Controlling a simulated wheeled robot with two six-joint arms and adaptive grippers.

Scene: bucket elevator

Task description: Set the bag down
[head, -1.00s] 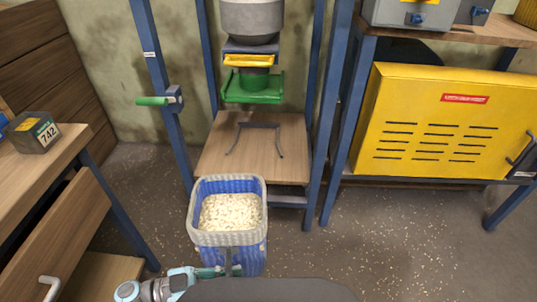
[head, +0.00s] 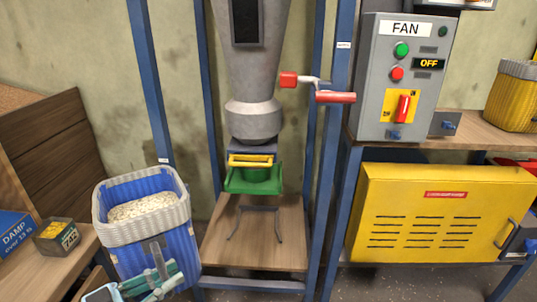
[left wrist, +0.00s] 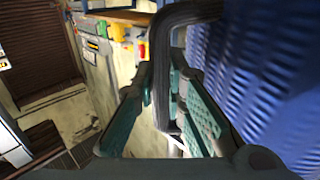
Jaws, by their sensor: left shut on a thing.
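The bag (head: 182,246) is blue with a pale grey rim and holds pale grains, nearly level near its top. It is upright at the lower left of the head view, partly in front of the left table. My left gripper (head: 157,277) is in front of it, shut on its dark handle. In the left wrist view the green pads of my left gripper (left wrist: 163,85) are on either side of the dark handle (left wrist: 163,45), with the bag's blue wall (left wrist: 265,85) at the right. The bag's underside is hidden. My right gripper is not in view.
The left table (head: 85,243) carries a small box marked 742 (head: 57,236) and a blue "DAMP" box (head: 12,230). A wooden shelf (head: 225,245) under the green gate (head: 252,181) holds a dark wire bracket. A yellow cabinet (head: 430,212) stands right.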

